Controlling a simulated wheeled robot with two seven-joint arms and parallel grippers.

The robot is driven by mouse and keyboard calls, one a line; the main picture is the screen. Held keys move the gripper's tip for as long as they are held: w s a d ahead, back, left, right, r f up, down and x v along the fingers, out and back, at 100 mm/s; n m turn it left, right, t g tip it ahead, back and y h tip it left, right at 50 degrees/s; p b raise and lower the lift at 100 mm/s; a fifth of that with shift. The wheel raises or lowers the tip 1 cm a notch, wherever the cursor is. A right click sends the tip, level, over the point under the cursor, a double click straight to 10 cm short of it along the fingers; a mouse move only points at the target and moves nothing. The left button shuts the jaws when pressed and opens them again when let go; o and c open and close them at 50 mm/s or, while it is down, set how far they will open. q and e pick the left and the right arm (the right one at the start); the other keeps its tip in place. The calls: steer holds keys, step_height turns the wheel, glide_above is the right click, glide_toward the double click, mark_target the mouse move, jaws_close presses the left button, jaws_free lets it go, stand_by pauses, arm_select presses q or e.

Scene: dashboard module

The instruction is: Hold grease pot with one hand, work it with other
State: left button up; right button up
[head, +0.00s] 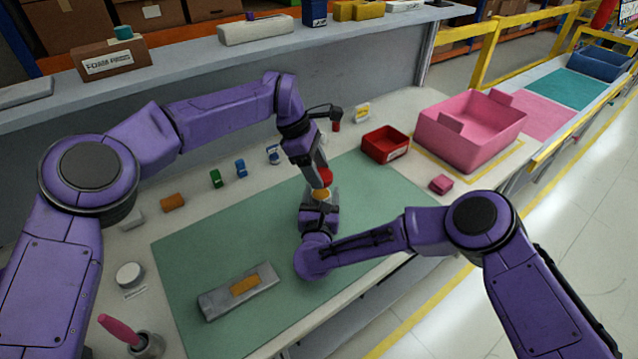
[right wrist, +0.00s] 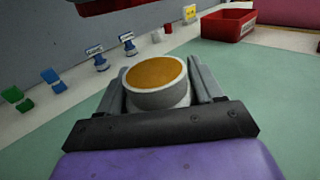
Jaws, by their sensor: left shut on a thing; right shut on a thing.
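The grease pot (head: 320,194) is a small round light-coloured pot with an open top and orange-brown grease inside. In the right wrist view the grease pot (right wrist: 157,92) sits upright between the fingers of my right gripper (right wrist: 155,95), which is shut on it above the green mat. My left gripper (head: 322,170) points down from above, shut on a red lid (head: 326,178). In the head view the lid is just above the pot. In the right wrist view a strip of the red lid (right wrist: 100,7) shows at the top, apart from the pot.
A grey module with an orange part (head: 245,285) lies on the green mat (head: 200,262). A red bin (head: 385,143) and pink crate (head: 470,125) stand right. Small green and blue parts line the back. A pink-handled tool (head: 120,330) stands in a holder at front left.

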mark_target(321, 195)
arm_select(q)
steer(key=shift+f, duration=1.4)
steer(key=shift+f, duration=0.85)
steer(key=shift+f, duration=0.25)
steer(key=shift+s+f, duration=0.1)
steer(key=shift+f, duration=0.7)
steer(key=shift+r, duration=0.1)
steer(key=o, duration=1)
steer(key=shift+s, duration=0.15)
steer(key=shift+d+r, duration=0.1)
